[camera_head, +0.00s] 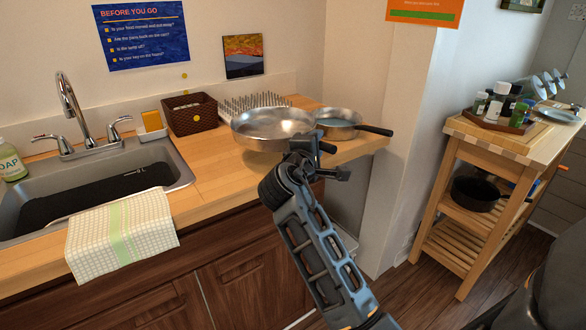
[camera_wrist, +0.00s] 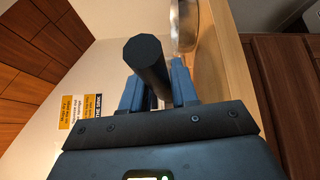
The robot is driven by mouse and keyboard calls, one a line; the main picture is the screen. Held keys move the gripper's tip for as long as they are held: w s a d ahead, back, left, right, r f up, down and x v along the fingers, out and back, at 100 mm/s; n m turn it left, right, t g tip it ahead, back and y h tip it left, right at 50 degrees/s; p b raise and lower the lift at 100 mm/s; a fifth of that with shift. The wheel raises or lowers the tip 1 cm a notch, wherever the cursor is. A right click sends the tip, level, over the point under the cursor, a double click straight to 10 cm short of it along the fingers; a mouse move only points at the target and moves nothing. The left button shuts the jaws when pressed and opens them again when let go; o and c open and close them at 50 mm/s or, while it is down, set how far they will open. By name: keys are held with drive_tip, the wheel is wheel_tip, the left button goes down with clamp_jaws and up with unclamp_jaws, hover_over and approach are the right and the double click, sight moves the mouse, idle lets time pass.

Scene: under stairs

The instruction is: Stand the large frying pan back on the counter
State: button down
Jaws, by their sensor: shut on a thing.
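The large frying pan (camera_head: 272,124) is a shiny metal pan, open side up and roughly level, over the back right of the wooden counter (camera_head: 215,180). A shadow lies below it; I cannot tell whether its base touches the counter. My gripper (camera_head: 308,148) is shut on its handle at the counter's front side. In the wrist view, the black handle (camera_wrist: 147,62) runs between my gripper's blue fingers (camera_wrist: 158,92). The gripper hides part of the handle in the head view.
A smaller metal pan (camera_head: 336,117) with a black handle sits close at the right. A wire dish rack (camera_head: 255,103) and a brown basket (camera_head: 190,115) stand behind and left. The sink (camera_head: 100,185) is left, with a towel (camera_head: 122,228). A wooden cart (camera_head: 470,190) stands right.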

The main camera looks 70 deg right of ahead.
drive_tip(key=w+a+f, duration=0.2)
drive_tip(key=w+f, duration=0.2)
drive_tip(key=f, duration=0.3)
drive_tip(key=shift+w+a, duration=0.3)
drive_tip(key=shift+f, duration=0.1)
drive_tip(key=c, duration=0.9)
unclamp_jaws()
drive_tip(key=shift+o, duration=0.2)
drive_tip(key=a+b, duration=0.1)
drive_tip(key=a, duration=1.1)
drive_tip(key=shift+s+r, duration=0.3)
drive_tip(key=shift+s, duration=0.1)
